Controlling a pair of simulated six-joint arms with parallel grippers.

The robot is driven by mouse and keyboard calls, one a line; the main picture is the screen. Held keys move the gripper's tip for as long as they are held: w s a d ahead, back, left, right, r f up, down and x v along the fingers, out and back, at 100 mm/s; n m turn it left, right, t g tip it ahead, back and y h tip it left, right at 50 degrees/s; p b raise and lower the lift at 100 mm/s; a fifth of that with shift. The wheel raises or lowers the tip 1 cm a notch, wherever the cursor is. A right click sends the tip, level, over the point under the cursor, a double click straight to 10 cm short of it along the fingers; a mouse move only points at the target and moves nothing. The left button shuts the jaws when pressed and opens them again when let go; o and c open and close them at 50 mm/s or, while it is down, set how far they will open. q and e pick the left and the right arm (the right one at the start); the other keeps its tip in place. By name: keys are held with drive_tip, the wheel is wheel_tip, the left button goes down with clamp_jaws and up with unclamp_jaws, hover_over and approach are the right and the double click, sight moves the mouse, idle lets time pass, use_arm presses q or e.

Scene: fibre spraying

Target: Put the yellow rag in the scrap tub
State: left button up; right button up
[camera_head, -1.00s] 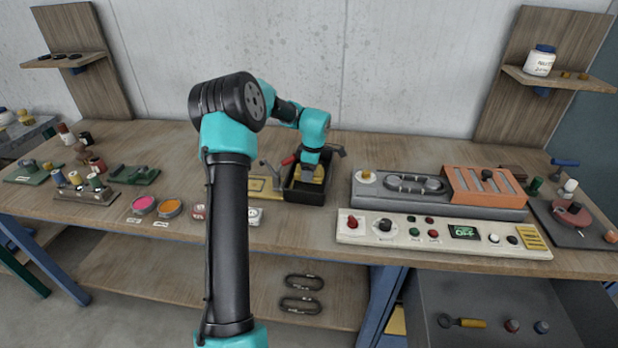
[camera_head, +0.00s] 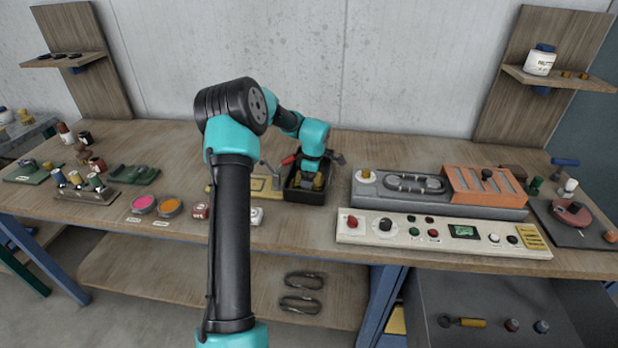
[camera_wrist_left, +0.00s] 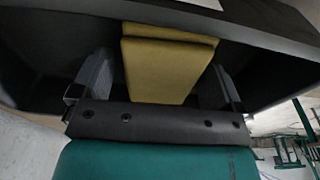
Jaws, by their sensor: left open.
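A yellow rag (camera_wrist_left: 160,65), a folded block of cloth, lies within a dark-walled tub in the left wrist view. The black tub (camera_head: 303,196) stands on the bench at the middle in the head view; I take it for the scrap tub. My left gripper (camera_head: 311,179) points down inside the tub. In the left wrist view its two fingers (camera_wrist_left: 155,80) are apart, one on each side of the rag, with visible gaps. The rag is mostly hidden by the gripper in the head view. My right gripper is not in view.
A yellow-topped board (camera_head: 262,184) lies left of the tub. Right of it stand a grey fixture (camera_head: 400,198) and a control panel (camera_head: 400,236). Pink (camera_head: 144,203) and orange (camera_head: 170,206) pots sit near the front edge. The bench right of the tub is narrowly clear.

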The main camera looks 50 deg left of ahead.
use_arm(q)
wheel_tip(320, 180, up, 12)
drive_tip(key=d, duration=0.1)
drive_tip(key=shift+w, duration=0.45)
drive_tip(key=shift+d+r, duration=0.1)
idle(1.7)
